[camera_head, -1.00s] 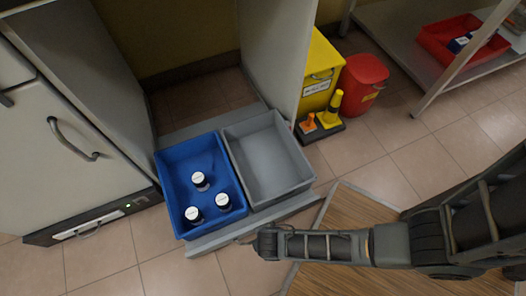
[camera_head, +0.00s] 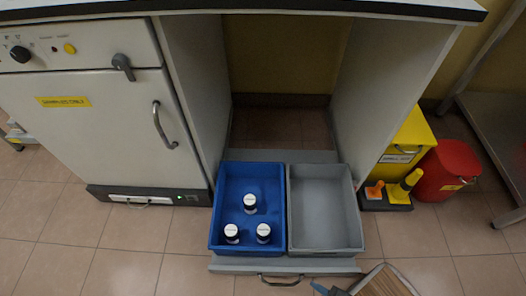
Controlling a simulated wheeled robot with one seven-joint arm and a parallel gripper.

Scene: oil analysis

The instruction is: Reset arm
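Only a small blue-grey piece (camera_head: 326,290) shows at the bottom edge of the head view, left of a wooden panel. It may be the tip of my gripper, but too little shows to tell its shape or whether it is open or shut. The rest of my arm is out of view. Nothing seen is held.
A blue bin (camera_head: 229,193) with three white-capped dark bottles (camera_head: 250,204) and an empty grey bin (camera_head: 325,205) sit on the pulled-out drawer (camera_head: 230,266). A white cabinet (camera_head: 120,140) stands left. Yellow (camera_head: 405,145) and red (camera_head: 442,172) containers stand right.

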